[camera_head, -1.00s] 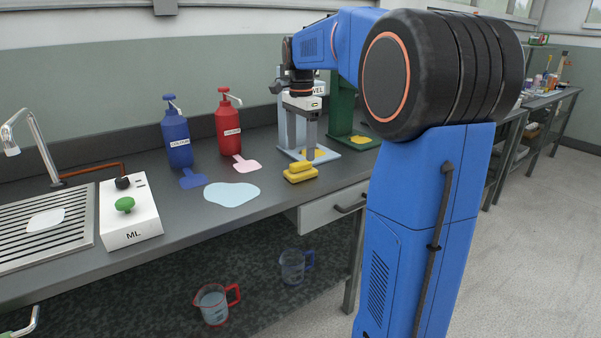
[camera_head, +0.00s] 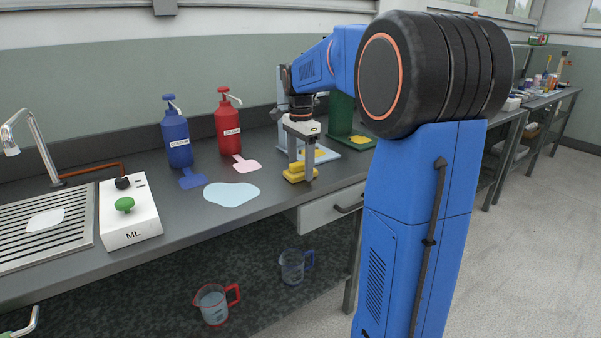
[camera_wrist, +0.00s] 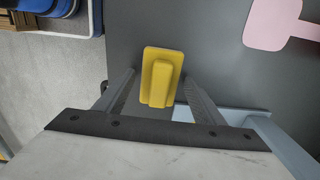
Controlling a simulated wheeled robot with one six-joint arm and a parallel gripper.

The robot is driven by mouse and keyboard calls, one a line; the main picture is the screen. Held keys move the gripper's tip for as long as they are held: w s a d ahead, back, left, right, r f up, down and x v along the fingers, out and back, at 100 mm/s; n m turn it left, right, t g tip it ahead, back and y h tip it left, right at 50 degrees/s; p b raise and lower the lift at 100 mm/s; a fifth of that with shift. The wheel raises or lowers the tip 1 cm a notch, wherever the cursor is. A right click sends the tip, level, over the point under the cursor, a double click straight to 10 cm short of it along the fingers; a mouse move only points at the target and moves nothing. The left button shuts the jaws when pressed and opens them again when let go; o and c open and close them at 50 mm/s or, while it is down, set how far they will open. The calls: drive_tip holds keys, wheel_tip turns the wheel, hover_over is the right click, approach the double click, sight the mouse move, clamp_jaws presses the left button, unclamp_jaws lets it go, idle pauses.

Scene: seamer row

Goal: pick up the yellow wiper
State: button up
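The yellow wiper (camera_head: 296,172) lies on the dark grey worktop near its front edge. It has a flat base with a raised block on top. My gripper (camera_head: 300,172) is lowered over it, pointing down. In the wrist view the wiper (camera_wrist: 160,80) lies between and slightly ahead of the two grey fingers of my gripper (camera_wrist: 158,90). The fingers are apart, with gaps on both sides of the wiper.
A light blue puddle (camera_head: 232,194) lies left of the wiper. Behind are a blue bottle (camera_head: 176,140), a red bottle (camera_head: 228,130), a light blue stand (camera_head: 322,156) and a green stand (camera_head: 341,112). A white ML box (camera_head: 130,215) stands at left.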

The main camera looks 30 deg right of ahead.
sight(301, 162)
drive_tip(key=c, duration=0.8)
wheel_tip(301, 162, up, 10)
drive_tip(key=shift+r, duration=0.15)
drive_tip(key=shift+r, duration=1.85)
drive_tip(key=shift+r, duration=0.1)
drive_tip(key=shift+r, duration=1.9)
drive_tip(key=shift+r, duration=2)
